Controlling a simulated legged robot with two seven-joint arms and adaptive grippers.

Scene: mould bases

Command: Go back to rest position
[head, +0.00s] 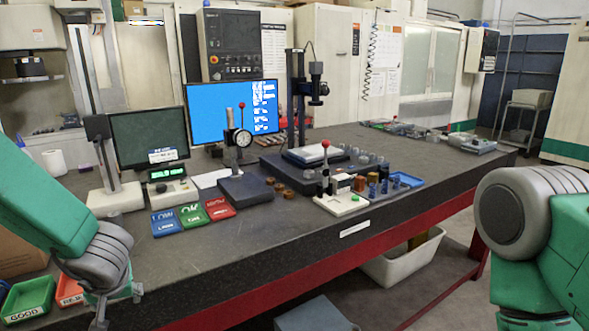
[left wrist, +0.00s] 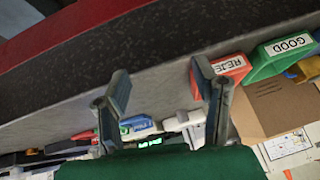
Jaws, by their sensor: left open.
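My left gripper (head: 118,308) hangs at the lower left of the head view, in front of the table's near edge. In the left wrist view its two fingers (left wrist: 160,85) stand apart with nothing between them, so it is open and empty. My left arm comes in from the left edge, bent downward. My right arm shows at the right edge of the head view, and its gripper is out of the picture. The dark table (head: 240,255) with a red front rail lies between the arms.
Near the left gripper are the green GOOD tray (head: 30,297) and the red reject tray (head: 68,288), partly hidden. Coloured cards (head: 192,216), a dial gauge stand (head: 241,185) and mould pieces (head: 345,200) stand farther back. A white bin (head: 400,268) sits below.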

